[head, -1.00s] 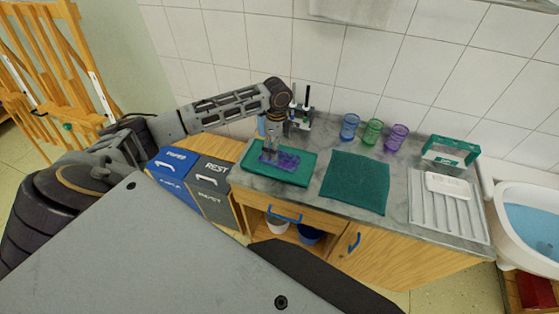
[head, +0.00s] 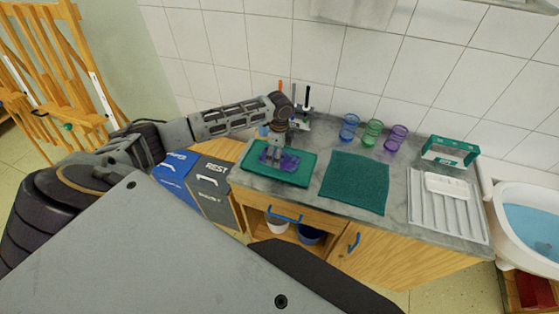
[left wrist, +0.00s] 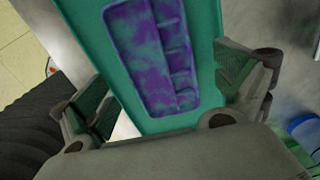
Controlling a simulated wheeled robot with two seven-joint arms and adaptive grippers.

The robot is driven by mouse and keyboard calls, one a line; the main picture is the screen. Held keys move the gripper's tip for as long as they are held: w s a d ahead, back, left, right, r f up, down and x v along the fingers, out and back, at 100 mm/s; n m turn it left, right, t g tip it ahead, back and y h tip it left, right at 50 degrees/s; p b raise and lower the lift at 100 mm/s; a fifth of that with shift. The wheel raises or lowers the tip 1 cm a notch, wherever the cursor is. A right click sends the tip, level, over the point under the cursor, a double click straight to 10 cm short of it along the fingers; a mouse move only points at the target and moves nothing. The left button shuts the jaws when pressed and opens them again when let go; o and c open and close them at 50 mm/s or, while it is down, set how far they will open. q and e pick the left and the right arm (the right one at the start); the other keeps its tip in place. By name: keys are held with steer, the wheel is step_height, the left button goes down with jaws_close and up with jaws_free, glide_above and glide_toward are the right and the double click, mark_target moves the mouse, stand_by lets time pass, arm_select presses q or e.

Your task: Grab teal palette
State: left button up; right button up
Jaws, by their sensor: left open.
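The palette (head: 289,161) is mottled purple and teal, with compartments. It lies on a green tray (head: 262,173) at the left end of the counter. In the left wrist view the palette (left wrist: 150,55) lies ahead between my fingers, on the green tray (left wrist: 209,25). My left gripper (head: 272,159) is over the palette's left part, its fingers pointing down. In the left wrist view the left gripper (left wrist: 165,95) is open, with one finger on each side of the palette and nothing held. Whether the fingertips touch the tray is unclear. My right gripper is out of view.
A dark green cloth (head: 355,182) lies right of the tray. Blue, green and purple cups (head: 372,132) stand by the wall. A holder with upright tools (head: 303,118) is close behind my gripper. A ribbed white drainer (head: 425,218) and a sink (head: 530,222) are at right.

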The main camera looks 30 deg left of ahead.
arm_select(q)
steer(key=shift+f, duration=1.1)
steer(key=shift+c, duration=0.5)
steer(key=c, duration=1)
steer(key=shift+r, duration=0.15)
step_height(320, 180, up, 10)
